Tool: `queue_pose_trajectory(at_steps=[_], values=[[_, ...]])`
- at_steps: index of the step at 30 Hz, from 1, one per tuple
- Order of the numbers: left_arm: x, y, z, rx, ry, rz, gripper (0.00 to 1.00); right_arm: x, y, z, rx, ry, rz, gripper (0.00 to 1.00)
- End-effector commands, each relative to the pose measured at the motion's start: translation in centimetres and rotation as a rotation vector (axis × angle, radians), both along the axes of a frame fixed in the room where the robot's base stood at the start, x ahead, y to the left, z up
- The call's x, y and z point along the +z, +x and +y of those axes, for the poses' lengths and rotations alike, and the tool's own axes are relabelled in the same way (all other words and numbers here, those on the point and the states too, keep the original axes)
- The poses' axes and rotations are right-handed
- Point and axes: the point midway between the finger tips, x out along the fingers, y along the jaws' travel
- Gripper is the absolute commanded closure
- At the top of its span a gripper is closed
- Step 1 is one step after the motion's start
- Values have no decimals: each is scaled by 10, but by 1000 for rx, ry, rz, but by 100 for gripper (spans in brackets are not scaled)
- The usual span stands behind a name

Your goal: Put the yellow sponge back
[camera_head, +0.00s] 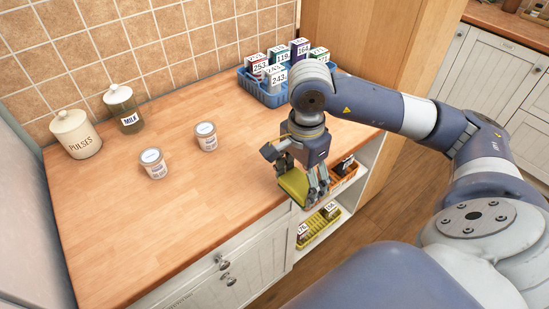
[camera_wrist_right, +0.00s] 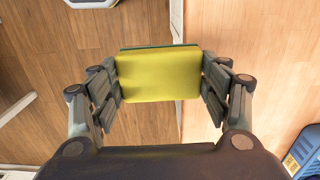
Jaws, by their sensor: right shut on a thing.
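The yellow sponge (camera_head: 294,186) is a flat block with a thin dark green layer along one side. My right gripper (camera_head: 295,180) is shut on it and holds it near the front edge of the wooden counter (camera_head: 220,200). In the right wrist view the sponge (camera_wrist_right: 158,75) sits between both fingers of the right gripper (camera_wrist_right: 160,80), with the counter edge behind it. I cannot tell whether the sponge touches the counter. My left gripper is not in view.
A blue crate (camera_head: 262,95) with several numbered boxes stands at the back right. Two white tubs (camera_head: 153,163), a milk jar (camera_head: 123,108) and a pulses canister (camera_head: 76,134) stand left. Below are open shelves with an orange basket (camera_head: 344,176) and a yellow basket (camera_head: 318,226). The counter's middle is clear.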

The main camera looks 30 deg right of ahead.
Motion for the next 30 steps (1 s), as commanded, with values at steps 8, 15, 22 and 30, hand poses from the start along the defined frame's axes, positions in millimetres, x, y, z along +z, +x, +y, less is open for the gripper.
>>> queue_pose_trajectory(at_steps=[8,15,22,30], values=[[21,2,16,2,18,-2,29,0,50,-13,-24,2,0,52],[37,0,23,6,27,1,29,-6,101,-26,-23,2,0,52],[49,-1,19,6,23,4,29,-11,140,-35,-20,2,0,52],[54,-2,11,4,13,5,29,-18,153,-40,-17,0,1,52]])
